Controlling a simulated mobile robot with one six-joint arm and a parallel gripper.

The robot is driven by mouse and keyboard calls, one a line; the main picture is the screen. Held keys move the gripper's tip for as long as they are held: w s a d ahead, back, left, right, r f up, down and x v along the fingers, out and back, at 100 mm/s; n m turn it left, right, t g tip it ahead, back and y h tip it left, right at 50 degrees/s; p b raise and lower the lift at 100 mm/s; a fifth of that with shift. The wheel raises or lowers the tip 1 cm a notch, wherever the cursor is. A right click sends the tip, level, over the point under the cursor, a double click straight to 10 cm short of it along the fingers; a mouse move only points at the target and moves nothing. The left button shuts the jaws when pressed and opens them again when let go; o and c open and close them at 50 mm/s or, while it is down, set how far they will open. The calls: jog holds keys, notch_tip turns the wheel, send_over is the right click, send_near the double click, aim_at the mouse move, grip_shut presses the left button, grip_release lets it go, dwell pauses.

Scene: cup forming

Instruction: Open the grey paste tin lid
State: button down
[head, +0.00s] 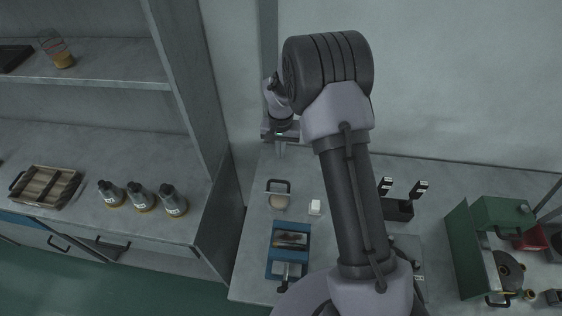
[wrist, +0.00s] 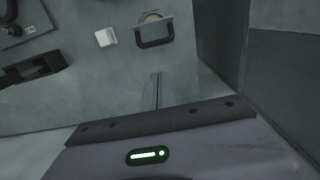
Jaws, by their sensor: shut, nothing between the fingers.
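The likely grey paste tin (head: 277,203) is a small pale round thing on the table, with a dark squared handle (head: 279,183) at its back side. In the wrist view the handle (wrist: 154,42) shows as a dark loop at the top, with a bit of the tin's tan-grey round top (wrist: 150,17) behind it. I cannot tell whether the lid is shut. My gripper (head: 280,152) points down above the table, behind the tin and apart from it. Its fingers (wrist: 157,88) are together and empty.
A white block (head: 315,208) stands right of the tin. A blue tray (head: 272,268) lies in front, a dark holder (head: 399,211) to the right, and a green box (head: 462,245) farther right. A tall cabinet side (head: 185,75) stands left. The table behind the tin is bare.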

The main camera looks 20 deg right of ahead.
notch_tip(320, 180, up, 9)
jog(key=s+d+f+n+g+h+p, duration=0.1)
jog(key=s+d+f+n+h+p, duration=0.2)
jog(key=s+d+n+h+p, duration=0.6)
jog(key=s+a+f+n+t+y+p, duration=0.35)
jog(key=a+f+n+p, duration=0.25)
jog(key=a+n+p, duration=0.5)
jog(key=s+a+f+n+t+y+p, duration=0.35)
jog(key=a+f+n+p, duration=0.35)
jog(key=n, duration=0.9)
jog(key=shift+t+h, duration=0.3)
jog(key=shift+h, duration=0.1)
jog(key=x, duration=0.6)
jog(key=d+x, duration=0.1)
jog(key=x, duration=0.2)
jog(key=shift+f, duration=0.25)
jog(key=shift+w+d+f, duration=0.1)
jog(key=shift+w+f, duration=0.15)
